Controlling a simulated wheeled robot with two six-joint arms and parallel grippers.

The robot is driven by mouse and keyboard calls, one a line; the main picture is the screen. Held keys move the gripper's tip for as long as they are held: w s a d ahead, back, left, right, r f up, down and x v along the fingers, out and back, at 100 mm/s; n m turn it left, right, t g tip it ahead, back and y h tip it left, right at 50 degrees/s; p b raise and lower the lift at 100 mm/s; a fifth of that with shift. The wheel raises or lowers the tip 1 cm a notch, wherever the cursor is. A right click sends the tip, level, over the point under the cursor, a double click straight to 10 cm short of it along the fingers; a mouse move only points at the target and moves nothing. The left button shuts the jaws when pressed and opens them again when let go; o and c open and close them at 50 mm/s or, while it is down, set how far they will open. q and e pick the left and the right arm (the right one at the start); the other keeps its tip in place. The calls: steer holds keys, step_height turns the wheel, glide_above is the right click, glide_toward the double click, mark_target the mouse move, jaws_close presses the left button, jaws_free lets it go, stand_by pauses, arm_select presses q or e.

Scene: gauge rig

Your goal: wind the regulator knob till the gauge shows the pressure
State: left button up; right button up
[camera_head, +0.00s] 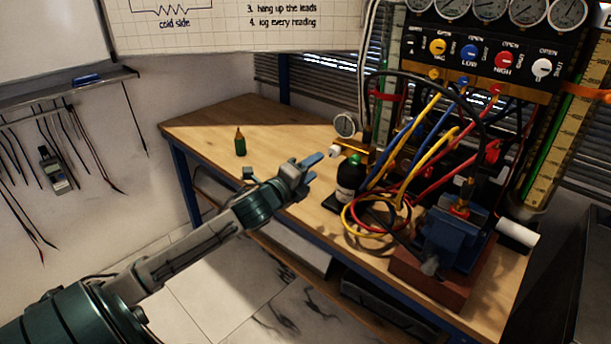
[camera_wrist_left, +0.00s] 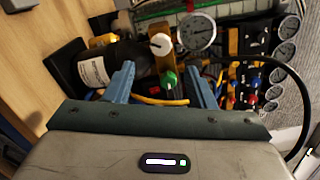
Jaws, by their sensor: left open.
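A small round gauge (camera_head: 345,123) with a pale dial stands at the back of the bench. It also shows in the left wrist view (camera_wrist_left: 198,32), where the reading is too small to make out. A white knob (camera_wrist_left: 160,44) sits on brass fittings beside the gauge; it shows in the head view (camera_head: 335,150) too. A green knob (camera_wrist_left: 168,80) is near it. I cannot tell which is the regulator knob. My left gripper (camera_head: 313,160) is open and empty in front of these fittings. In the wrist view its fingers (camera_wrist_left: 163,88) are apart, with the green knob appearing between them.
A dark bottle (camera_head: 349,180) stands close to my left gripper. Coiled hoses (camera_head: 378,215) and a blue vise (camera_head: 450,240) crowd the bench's right. A manifold panel (camera_head: 486,58) rises behind. A small green bottle (camera_head: 240,143) stands on the clearer left side.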

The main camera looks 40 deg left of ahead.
arm_select(q)
steer(key=shift+s, duration=1.1)
arm_select(e)
steer(key=shift+w+r, duration=0.4)
steer(key=shift+w, duration=0.05)
